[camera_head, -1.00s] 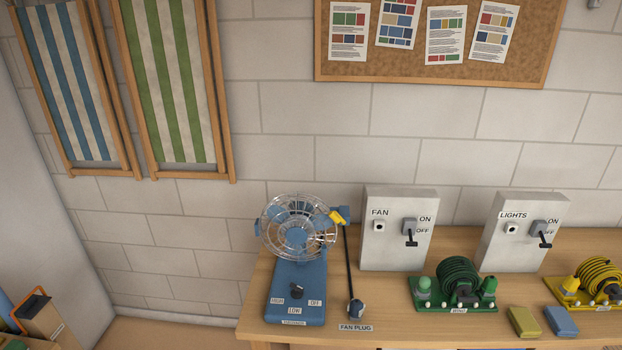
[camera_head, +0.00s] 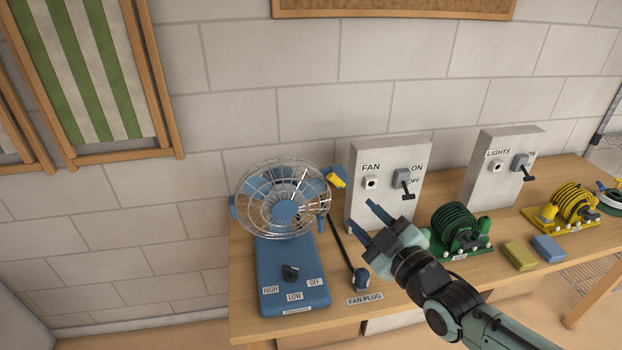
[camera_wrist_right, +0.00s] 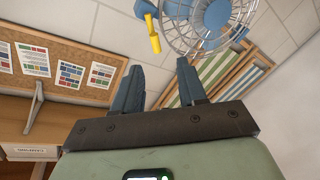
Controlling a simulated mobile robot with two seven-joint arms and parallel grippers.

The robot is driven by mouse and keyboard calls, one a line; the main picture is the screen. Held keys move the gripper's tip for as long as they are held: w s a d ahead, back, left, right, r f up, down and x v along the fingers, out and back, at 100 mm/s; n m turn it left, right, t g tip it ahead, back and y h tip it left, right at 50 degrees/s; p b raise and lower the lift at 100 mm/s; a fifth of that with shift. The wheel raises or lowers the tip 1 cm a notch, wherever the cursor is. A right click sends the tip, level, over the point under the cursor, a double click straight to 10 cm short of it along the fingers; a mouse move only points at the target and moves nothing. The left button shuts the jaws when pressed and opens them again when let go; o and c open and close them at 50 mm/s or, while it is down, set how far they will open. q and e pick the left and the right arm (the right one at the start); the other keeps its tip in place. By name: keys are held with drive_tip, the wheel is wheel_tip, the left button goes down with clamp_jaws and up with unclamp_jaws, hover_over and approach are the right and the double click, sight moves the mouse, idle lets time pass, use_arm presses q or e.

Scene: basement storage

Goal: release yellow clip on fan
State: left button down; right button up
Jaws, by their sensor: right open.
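The blue fan (camera_head: 290,265) with a round wire cage stands at the left end of the wooden bench. The yellow clip (camera_head: 336,181) sits at the upper right of the cage. In the right wrist view the clip (camera_wrist_right: 153,34) hangs beside the fan cage (camera_wrist_right: 215,22), beyond the fingertips. My right gripper (camera_head: 372,222) is open and empty, to the right of the fan and below the clip, apart from both. Its two blue fingers (camera_wrist_right: 158,80) also show in the right wrist view. My left gripper is not in view.
The fan switch box (camera_head: 365,209) stands behind my right gripper, and the lights switch box (camera_head: 480,193) farther right. The black fan plug (camera_head: 361,280) lies below the gripper. A green cable reel (camera_head: 462,226) and yellow reel (camera_head: 572,204) stand to the right.

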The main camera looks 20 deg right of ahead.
sight(336, 181)
drive_tip(key=w, duration=0.4)
drive_tip(key=w+p, duration=0.1)
drive_tip(key=w, duration=0.3)
drive_tip(key=w+p, duration=0.1)
drive_tip(key=w, duration=0.4)
drive_tip(key=shift+r, duration=0.4)
